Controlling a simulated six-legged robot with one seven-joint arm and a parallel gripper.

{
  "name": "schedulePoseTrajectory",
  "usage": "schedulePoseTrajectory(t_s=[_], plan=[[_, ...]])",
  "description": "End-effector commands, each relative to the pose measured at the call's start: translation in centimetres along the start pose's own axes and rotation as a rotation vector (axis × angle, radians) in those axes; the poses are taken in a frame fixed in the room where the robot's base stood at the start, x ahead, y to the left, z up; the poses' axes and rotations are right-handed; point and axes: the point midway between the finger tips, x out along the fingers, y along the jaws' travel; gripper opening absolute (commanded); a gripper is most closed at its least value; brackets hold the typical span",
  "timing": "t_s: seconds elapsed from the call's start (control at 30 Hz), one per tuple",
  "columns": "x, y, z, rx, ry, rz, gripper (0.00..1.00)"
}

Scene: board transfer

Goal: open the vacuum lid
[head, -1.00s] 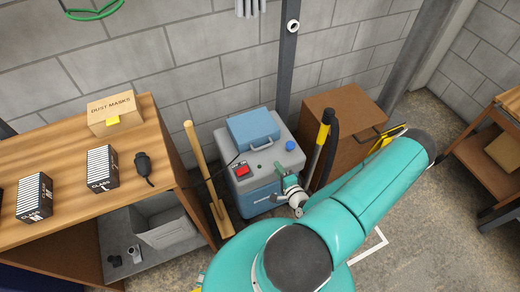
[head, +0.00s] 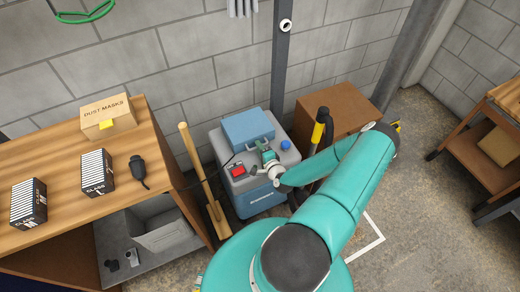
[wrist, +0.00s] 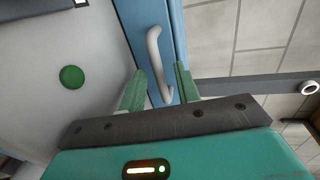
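The vacuum (head: 262,202) is a blue and grey box on the floor by the wall. Its blue lid (head: 247,127) lies flat on top, closed, with a grey handle on its front side. My gripper (head: 264,147) is at the front of the lid. In the wrist view the pale curved handle (wrist: 157,62) stands out from the lid's blue edge (wrist: 174,45). My gripper (wrist: 160,85) is open, with one green finger on each side of the handle's near end. I cannot tell whether either finger touches it.
A red switch (head: 237,171) and a blue knob (head: 286,145) sit on the vacuum's top. A wooden-handled tool (head: 195,165) leans at its left. A yellow and black handle (head: 319,128) and a brown cabinet (head: 338,108) are at its right.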

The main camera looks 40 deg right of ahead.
Motion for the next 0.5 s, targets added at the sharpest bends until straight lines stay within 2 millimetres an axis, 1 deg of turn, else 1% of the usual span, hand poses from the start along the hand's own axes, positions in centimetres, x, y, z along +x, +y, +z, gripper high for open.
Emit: schedulePoseTrajectory(t_s=[0.13, 0.17, 0.3, 0.33, 0.5], plan=[[-0.02, 0.00, -0.01, 0.000, 0.000, 0.000, 0.32], [-0.02, 0.00, -0.01, 0.000, 0.000, 0.000, 0.30], [-0.04, 0.00, -0.02, 0.000, 0.000, 0.000, 0.03], [-0.04, 0.00, -0.02, 0.000, 0.000, 0.000, 0.00], [-0.06, 0.00, -0.03, 0.000, 0.000, 0.000, 0.00]])
